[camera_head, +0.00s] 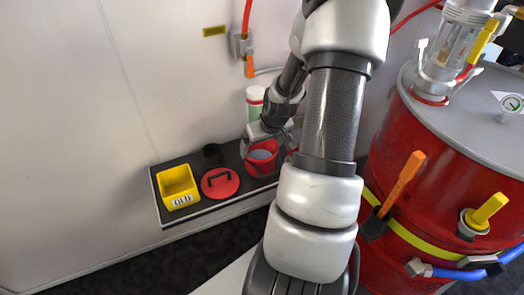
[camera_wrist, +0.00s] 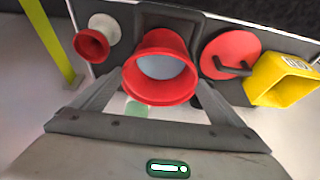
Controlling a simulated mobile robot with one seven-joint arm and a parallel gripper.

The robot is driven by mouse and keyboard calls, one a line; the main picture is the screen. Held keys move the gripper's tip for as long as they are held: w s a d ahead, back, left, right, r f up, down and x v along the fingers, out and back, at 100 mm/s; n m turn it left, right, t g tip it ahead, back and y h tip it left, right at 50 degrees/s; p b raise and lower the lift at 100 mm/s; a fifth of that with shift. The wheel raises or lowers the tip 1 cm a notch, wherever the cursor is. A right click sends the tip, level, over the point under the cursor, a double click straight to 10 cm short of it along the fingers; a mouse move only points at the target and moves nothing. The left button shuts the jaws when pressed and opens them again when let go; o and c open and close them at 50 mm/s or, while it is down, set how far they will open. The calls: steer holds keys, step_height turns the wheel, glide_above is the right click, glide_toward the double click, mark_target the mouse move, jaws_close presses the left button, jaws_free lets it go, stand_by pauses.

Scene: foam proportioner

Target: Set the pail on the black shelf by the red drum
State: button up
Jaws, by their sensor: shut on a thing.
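The pail (camera_head: 262,158) is red with a pale grey inside, upright at the right part of the black shelf (camera_head: 241,183) along the wall. My gripper (camera_head: 268,141) is shut on it. In the wrist view the pail (camera_wrist: 160,67) sits between the two fingers, its open mouth facing the camera. The pail is over the shelf; I cannot tell whether its bottom touches it. The red drum (camera_head: 415,150) stands to the right, beyond my arm. My arm hides the shelf's right end in the head view.
On the shelf are a red lid with a black handle (camera_head: 220,183), a yellow bin (camera_head: 178,187) and a dark cup (camera_head: 212,155). A white and green cylinder (camera_head: 256,101) is behind the pail. A red and white flared piece (camera_wrist: 93,43) is beside the pail in the wrist view.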

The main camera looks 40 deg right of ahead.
steer(key=shift+f, duration=0.55)
steer(key=shift+f, duration=0.15)
steer(key=o, duration=1.7)
steer(key=shift+c, duration=0.2)
steer(key=p+v, duration=0.5)
steer(key=v, duration=0.7)
